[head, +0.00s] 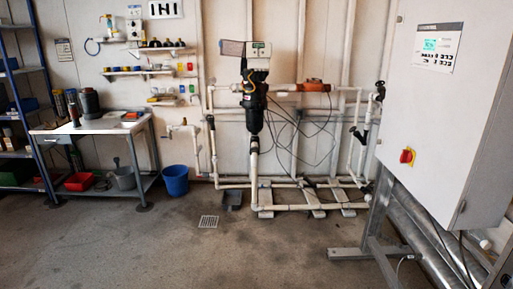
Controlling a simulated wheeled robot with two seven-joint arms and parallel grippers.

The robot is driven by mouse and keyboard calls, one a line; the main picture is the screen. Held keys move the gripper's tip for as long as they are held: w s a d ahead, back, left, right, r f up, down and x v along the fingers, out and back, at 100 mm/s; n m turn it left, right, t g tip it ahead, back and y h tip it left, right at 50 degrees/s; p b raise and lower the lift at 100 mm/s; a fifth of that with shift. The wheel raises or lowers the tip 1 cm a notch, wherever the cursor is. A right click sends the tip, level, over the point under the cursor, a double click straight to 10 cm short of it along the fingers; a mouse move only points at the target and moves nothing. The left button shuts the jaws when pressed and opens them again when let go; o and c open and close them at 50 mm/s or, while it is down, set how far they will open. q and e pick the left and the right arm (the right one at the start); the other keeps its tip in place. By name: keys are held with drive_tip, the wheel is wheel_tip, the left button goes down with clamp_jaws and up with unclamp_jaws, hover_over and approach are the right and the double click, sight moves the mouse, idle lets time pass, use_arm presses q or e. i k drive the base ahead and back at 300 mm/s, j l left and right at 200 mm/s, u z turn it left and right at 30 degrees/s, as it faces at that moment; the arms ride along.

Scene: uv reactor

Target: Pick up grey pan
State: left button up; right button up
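A dark grey, low pan-like object (232,198) lies on the floor below the pipework, just left of the lowest white pipes. A grey tub-like container (123,178) stands on the lower shelf of the workbench at left, with something upright at it. I cannot tell for certain which of these two is the grey pan. Neither of my grippers shows in the head view.
A workbench (99,126) stands at left with a red tub (79,181) below. A blue bucket (175,180) is on the floor beside it. White pipework (282,207) runs along the wall. A large cabinet (437,110) stands close at right. The middle floor is clear around a drain.

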sight(232, 199)
drive_tip(key=i+l+u, duration=0.2)
drive_tip(key=i, duration=1.95)
drive_tip(key=i+j+u, duration=0.1)
drive_tip(key=i+u, duration=0.25)
drive_tip(key=i, duration=1.35)
